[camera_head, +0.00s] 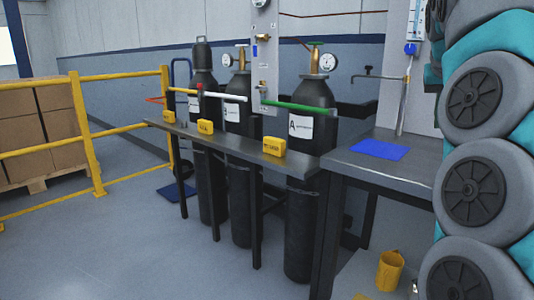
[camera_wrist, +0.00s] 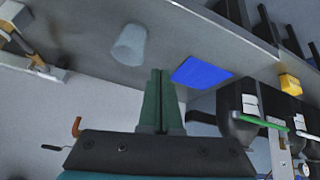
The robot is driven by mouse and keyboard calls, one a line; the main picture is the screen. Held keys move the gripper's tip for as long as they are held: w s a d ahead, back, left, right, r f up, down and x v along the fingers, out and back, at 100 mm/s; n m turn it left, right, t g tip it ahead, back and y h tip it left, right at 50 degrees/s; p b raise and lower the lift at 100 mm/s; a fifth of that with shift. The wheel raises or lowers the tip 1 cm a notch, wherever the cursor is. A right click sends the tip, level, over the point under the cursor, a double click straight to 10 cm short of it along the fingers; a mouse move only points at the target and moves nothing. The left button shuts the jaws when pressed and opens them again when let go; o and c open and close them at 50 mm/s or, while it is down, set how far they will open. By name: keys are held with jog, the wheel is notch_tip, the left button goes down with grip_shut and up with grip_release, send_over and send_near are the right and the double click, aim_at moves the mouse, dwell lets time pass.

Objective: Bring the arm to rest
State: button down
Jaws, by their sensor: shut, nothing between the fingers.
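My gripper (camera_wrist: 159,75) is in the wrist view, its two green fingers pressed together with nothing between them. The fingertips appear close to the blue mat (camera_wrist: 201,71) and a pale translucent cup (camera_wrist: 129,45) on the grey bench; I cannot tell the exact gap. In the head view, my folded teal and grey arm fills the right edge, and the gripper is not visible there.
The grey bench (camera_head: 412,170) carries the blue mat (camera_head: 379,149). To its left, black gas cylinders (camera_head: 301,124) stand behind a narrow shelf with yellow blocks (camera_head: 274,146). A yellow bin (camera_head: 390,271) is on the floor. A yellow railing (camera_head: 82,130) fronts stacked boxes (camera_head: 35,135). Floor at front left is clear.

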jog(key=s+a+f+n+g+y, duration=0.1)
jog(key=s+a+f+n, duration=0.2)
jog(key=s+a+f, duration=0.35)
jog(key=s+a+f+n+g+y, duration=0.1)
jog(key=s+a+f+n+g, duration=0.15)
jog(key=a+f, duration=0.6)
jog(key=s+a+f+g+y, duration=0.1)
jog(key=s+a+f+g, duration=0.1)
jog(key=s+f, duration=1)
jog(key=s+a+f+g+y, duration=0.1)
jog(key=s+a+f+g, duration=0.1)
jog(key=s+f, duration=0.9)
jog(key=s+a, duration=0.1)
jog(key=s, duration=0.1)
jog(key=shift+s+a+f+m, duration=0.2)
jog(key=shift+s+f+m, duration=0.1)
jog(key=shift+f+m, duration=0.05)
